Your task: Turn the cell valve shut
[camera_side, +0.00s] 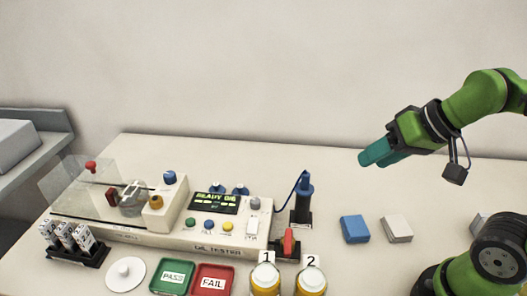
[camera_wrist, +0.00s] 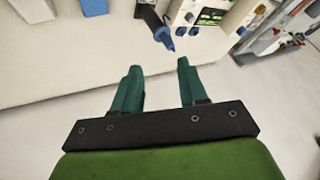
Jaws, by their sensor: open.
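The oil tester (camera_side: 228,240) stands on the table, with a clear-lidded test cell (camera_side: 131,200) at its left end. Beside the cell are a blue knob (camera_side: 170,177) and an orange knob (camera_side: 156,201); a red handle (camera_side: 288,241) sits on a dark block at the tester's right end. No part is labelled as the cell valve, so I cannot tell which it is. My gripper (camera_side: 372,158) is open and empty, high above the table and well to the right of the tester. In the wrist view its two teal fingers (camera_wrist: 159,68) are apart.
A blue probe (camera_side: 305,190) stands upright in a dark holder behind the red handle. Jars numbered 1 (camera_side: 265,279) and 2 (camera_side: 311,279), a green PASS tray (camera_side: 173,277) and a red FAIL tray (camera_side: 213,280) line the front. Blue (camera_side: 355,229) and white (camera_side: 397,228) blocks lie right.

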